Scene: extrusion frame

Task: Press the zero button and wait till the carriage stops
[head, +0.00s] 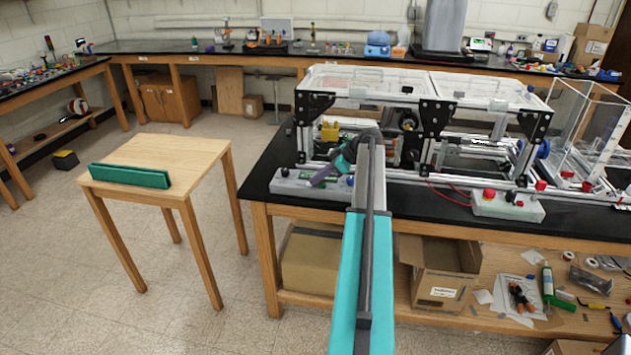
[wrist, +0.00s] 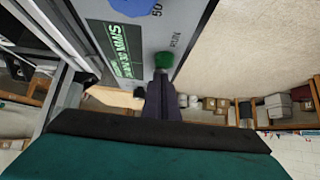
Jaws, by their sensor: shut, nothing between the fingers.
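My gripper (head: 318,180) is shut and empty, its dark fingertips at the left grey control box (head: 290,183) on the front edge of the black bench. In the wrist view the shut fingers (wrist: 160,82) point at a green button (wrist: 163,60) on the box panel. The tips look very close to this button; I cannot tell whether they touch. A label beside it seems to read "RUN". A blue knob (wrist: 130,5) and a display with green text (wrist: 126,65) are also on the panel. I cannot make out a zero button or pick out the carriage.
The extrusion frame (head: 437,120) with clear covers stands behind the box. A second control box (head: 508,206) with a red button sits to the right. A small wooden table (head: 165,150) bearing a green rack (head: 130,176) stands left, with open floor around it.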

